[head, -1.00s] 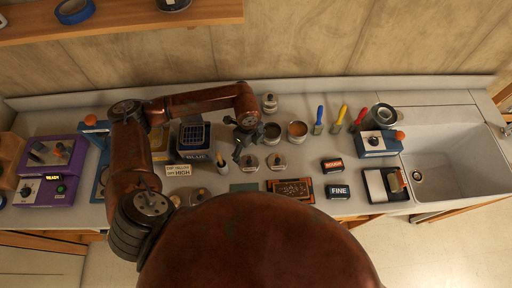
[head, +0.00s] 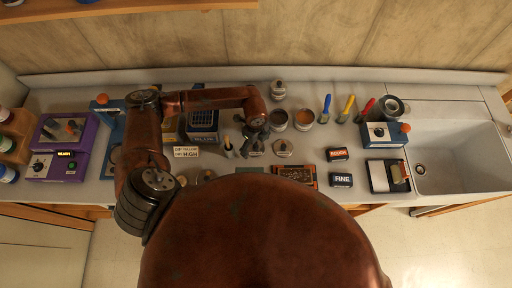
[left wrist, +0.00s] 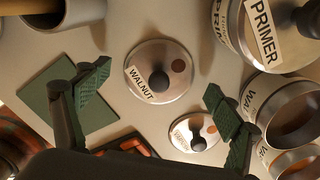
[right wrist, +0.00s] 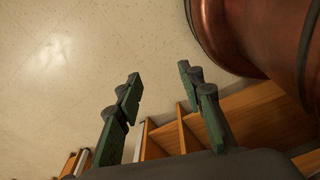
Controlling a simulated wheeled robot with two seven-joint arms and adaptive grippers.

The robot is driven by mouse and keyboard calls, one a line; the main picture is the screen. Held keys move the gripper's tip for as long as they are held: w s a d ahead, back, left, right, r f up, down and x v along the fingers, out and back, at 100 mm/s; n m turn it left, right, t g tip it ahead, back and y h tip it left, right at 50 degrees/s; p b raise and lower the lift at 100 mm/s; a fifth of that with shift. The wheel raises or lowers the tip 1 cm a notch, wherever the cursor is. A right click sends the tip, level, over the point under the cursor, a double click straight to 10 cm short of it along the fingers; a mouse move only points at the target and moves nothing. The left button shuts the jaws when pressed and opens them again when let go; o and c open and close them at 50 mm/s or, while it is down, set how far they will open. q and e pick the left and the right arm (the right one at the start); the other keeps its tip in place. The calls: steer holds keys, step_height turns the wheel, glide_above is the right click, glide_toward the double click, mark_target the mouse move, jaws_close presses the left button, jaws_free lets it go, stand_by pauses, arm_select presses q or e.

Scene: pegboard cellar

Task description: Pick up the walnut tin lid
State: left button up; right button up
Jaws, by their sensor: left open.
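The walnut tin lid (left wrist: 150,88) is a round silver disc with a dark knob, a brown dot and a label reading WALNUT. It lies flat on the bench and shows nearly face-on in the left wrist view. My left gripper (left wrist: 157,80) is open above it, with a green-padded finger on either side and nothing between them. In the head view the left gripper (head: 254,138) covers most of that lid. A similar smaller-looking lid (left wrist: 183,127) lies close by, also in the head view (head: 283,151). My right gripper (right wrist: 160,75) is open and empty over the floor.
A PRIMER can (left wrist: 232,30) and open cans (left wrist: 262,98) stand close to the right finger in the left wrist view. A brush cup (left wrist: 85,12) and a green pad (left wrist: 60,95) lie on the other side. FINE (head: 341,180) and red-labelled blocks sit farther right.

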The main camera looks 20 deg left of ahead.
arm_select(q)
steer(key=shift+s, duration=0.15)
jaws_close()
stand_by(0.8)
